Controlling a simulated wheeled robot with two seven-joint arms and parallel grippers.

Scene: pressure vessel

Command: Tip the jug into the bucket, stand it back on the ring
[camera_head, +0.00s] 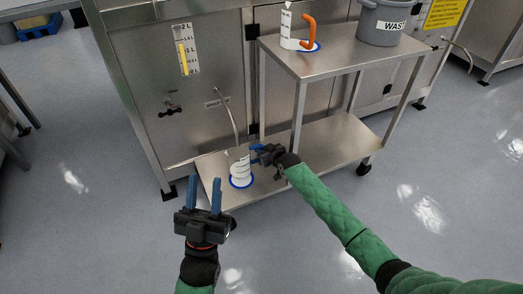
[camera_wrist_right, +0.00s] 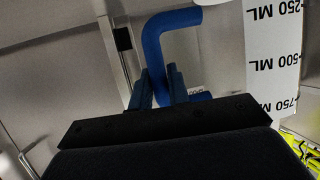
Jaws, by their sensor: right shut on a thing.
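A white jug with a blue handle (camera_wrist_right: 172,22) stands upright on a blue ring (camera_head: 241,184) on the cart's lower shelf; its body (camera_head: 239,168) shows in the head view. My right gripper (camera_head: 262,155) is shut on the blue handle, from the right side. The right wrist view shows the handle between the fingers (camera_wrist_right: 161,88) and the jug's ML scale (camera_wrist_right: 270,60). A second white jug (camera_head: 286,25) with an orange handle (camera_head: 307,33) stands on the top shelf. The grey bucket (camera_head: 384,25), marked WASTE, stands beside it. My left gripper (camera_head: 203,197) is open and empty.
The steel cart's top shelf (camera_head: 345,60) overhangs behind and right of the lower shelf (camera_head: 340,138). A thin pipe (camera_head: 229,112) from the steel vessel panel ends above the lower jug. A level gauge (camera_head: 186,50) is on the panel. Floor in front is clear.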

